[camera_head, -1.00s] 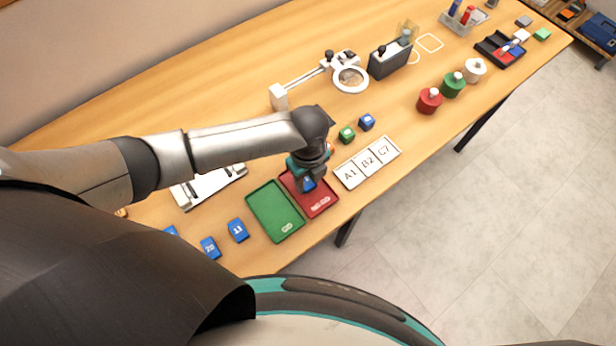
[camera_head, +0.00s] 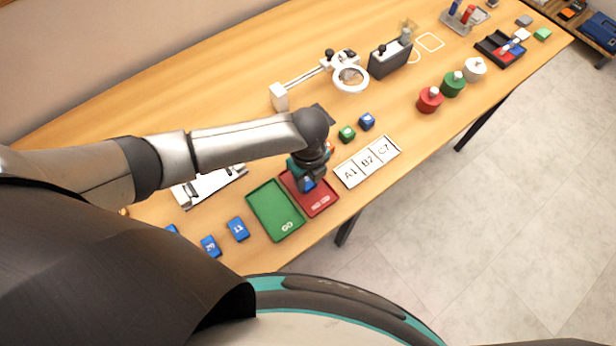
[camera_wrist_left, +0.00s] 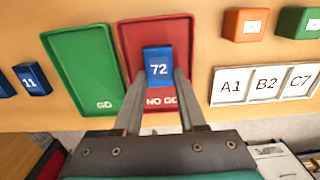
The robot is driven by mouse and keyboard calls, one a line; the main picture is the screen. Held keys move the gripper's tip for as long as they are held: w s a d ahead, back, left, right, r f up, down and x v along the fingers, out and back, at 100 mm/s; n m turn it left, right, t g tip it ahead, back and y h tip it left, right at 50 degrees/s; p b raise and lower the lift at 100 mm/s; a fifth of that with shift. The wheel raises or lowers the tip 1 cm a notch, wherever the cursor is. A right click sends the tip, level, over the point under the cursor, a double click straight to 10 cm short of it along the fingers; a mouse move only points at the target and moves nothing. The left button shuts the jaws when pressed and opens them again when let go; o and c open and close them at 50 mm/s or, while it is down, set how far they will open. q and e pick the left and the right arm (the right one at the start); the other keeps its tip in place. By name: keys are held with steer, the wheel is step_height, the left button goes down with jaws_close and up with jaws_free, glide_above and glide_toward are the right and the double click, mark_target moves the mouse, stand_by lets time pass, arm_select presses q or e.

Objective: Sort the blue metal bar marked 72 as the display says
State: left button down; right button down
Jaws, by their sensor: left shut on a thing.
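The blue metal bar marked 72 (camera_wrist_left: 158,66) is between the fingers of my left gripper (camera_wrist_left: 158,88), which is shut on it. Bar and gripper are over the red NO GO tray (camera_wrist_left: 183,32); I cannot tell whether the bar touches its floor. In the head view the bar (camera_head: 307,184) is small and partly covered by my left gripper (camera_head: 306,187), above the red tray (camera_head: 325,204). The green GO tray (camera_head: 268,197) is just left of it and empty. No readable display shows. My right gripper is out of view.
Several other blue bars, one marked 11 (camera_head: 238,229), lie left of the green tray. A magnifier (camera_head: 350,79) stands farther back.

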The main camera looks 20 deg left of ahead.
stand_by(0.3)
arm_select(q)
steer(key=shift+c, duration=2)
jaws_free()
step_height(320, 180, up, 15)
steer(key=p, duration=0.2)
steer(key=shift+r, duration=0.1)
steer(key=shift+s, duration=0.1)
